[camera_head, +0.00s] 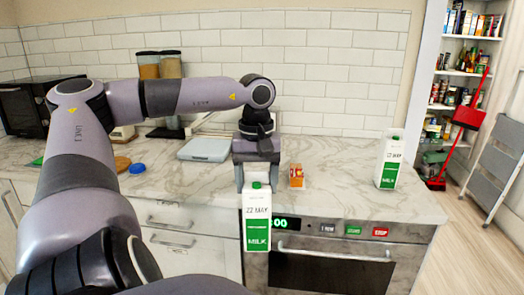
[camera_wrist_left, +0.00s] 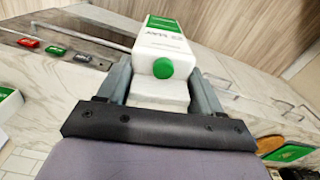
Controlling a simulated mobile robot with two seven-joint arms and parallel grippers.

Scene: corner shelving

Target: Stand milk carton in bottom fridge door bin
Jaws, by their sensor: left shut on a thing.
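A white and green milk carton (camera_head: 257,226) with a green cap hangs upright in front of the counter's front edge, before the oven panel. My left gripper (camera_head: 257,180) is shut on its upper part. The left wrist view shows the carton (camera_wrist_left: 172,42) between the two fingers of the gripper (camera_wrist_left: 162,85), with its green cap facing the camera. A second, similar milk carton (camera_head: 388,164) stands upright on the right end of the counter. My right gripper is not in view. No fridge or door bin shows in either view.
The marble counter (camera_head: 335,203) is mostly clear between the cartons. A small orange box (camera_head: 296,176) stands near the left gripper. An oven (camera_head: 335,268) is below. A pale grey flat item (camera_head: 205,149) lies further left. A grey stepladder (camera_head: 502,160) and red dustpan (camera_head: 470,113) stand right.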

